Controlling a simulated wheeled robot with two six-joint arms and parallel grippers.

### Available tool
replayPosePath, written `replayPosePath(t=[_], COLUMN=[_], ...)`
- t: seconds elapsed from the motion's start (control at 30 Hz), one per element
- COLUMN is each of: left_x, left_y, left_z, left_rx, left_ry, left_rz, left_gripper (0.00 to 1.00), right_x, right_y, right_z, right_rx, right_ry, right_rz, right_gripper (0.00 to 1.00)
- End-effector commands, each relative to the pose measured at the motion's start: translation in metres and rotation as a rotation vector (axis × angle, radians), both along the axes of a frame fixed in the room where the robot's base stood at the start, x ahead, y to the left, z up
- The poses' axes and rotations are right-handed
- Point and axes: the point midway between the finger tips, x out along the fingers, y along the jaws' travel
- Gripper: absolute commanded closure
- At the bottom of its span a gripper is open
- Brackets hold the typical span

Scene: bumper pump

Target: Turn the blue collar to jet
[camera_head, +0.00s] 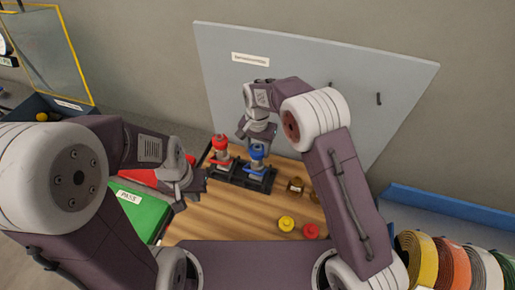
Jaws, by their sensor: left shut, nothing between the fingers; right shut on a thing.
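The blue collar (257,153) sits on an upright pump in the black stand (262,182) on the wooden table. My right gripper (257,143) comes down over it from above and is shut on the top of the blue-collared pump; its fingertips are partly hidden by its own wrist. A pump with a red collar (220,143) stands just left of it in the same stand. My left gripper (203,184) is shut and empty, left of the stand. The setting of the blue collar is too small to tell.
A green tray marked PASS (143,214) and a red tray (140,177) lie at the left. A yellow cap (286,223), a red cap (310,231) and brass fittings (295,185) lie on the table (220,221). A grey board (300,60) stands behind. Coiled straps (453,262) are at the right.

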Motion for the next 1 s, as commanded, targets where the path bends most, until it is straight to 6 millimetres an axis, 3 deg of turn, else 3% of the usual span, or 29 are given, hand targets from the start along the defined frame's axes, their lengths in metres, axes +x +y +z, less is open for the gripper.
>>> replayPosePath(t=[0.5,1.0], left_x=[0.0,0.0], left_y=[0.0001,0.0001], left_z=[0.0033,0.003], left_rx=[0.0,0.0], left_ry=[0.0,0.0], left_rz=[0.0,0.0], left_gripper=[1.0,1.0], right_x=[0.0009,0.001], right_y=[0.0003,0.0004], right_z=[0.0013,0.0013], right_rx=[0.001,0.001], right_ry=[-0.003,-0.003], right_rz=[-0.113,-0.115], right_gripper=[0.9,0.9])
